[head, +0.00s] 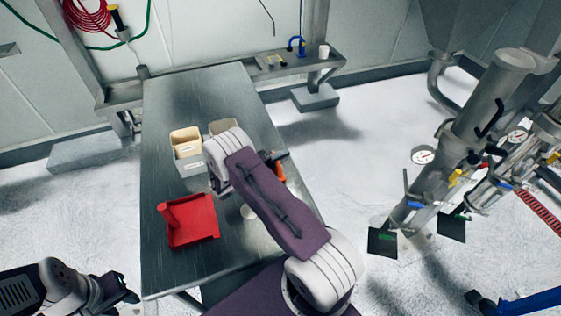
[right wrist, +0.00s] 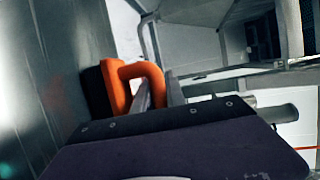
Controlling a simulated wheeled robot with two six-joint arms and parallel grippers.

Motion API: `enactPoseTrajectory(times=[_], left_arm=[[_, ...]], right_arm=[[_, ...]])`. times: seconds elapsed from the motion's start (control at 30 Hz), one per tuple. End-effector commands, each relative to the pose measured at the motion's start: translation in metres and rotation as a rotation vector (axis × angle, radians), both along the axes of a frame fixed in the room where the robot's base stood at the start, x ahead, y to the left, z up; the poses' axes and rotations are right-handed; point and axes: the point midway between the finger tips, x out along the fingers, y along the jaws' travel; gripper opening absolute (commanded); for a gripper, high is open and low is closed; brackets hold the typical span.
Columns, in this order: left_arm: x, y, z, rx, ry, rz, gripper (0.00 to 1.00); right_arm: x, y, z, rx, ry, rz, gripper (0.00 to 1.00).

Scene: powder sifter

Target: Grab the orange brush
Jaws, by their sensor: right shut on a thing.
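The orange brush (head: 280,172) shows at the right edge of the metal table, partly hidden behind my right arm. In the right wrist view its orange looped handle (right wrist: 128,84) is upright beside a dark block, with a grey finger at the loop. My right gripper (head: 276,158) is shut on the brush; its fingertips are mostly hidden in the head view. My left gripper (head: 122,291) is at the lower left, off the table's front left corner and far from the brush. Its jaw opening cannot be made out.
Steel pipework (head: 490,95) stands on the right. The table's far end is clear.

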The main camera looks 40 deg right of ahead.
Motion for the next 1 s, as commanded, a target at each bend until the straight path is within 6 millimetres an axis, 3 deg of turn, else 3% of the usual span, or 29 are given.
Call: enactPoseTrajectory(times=[0.17,0.6,0.8,1.0], left_arm=[[0.0,0.0,-0.005,0.0,0.0,0.0,0.36],[0.0,0.0,-0.008,0.0,0.0,0.0,0.36],[0.0,0.0,-0.009,0.0,0.0,0.0,0.36],[0.0,0.0,-0.009,0.0,0.0,0.0,0.36]], right_arm=[[0.001,0.0,0.034,-0.001,-0.007,0.0,0.0],[-0.094,-0.026,0.092,0.0,-0.001,-0.001,0.0],[-0.111,-0.031,0.103,0.0,-0.001,0.0,0.0],[-0.113,-0.032,0.104,0.0,-0.001,0.001,0.0]])
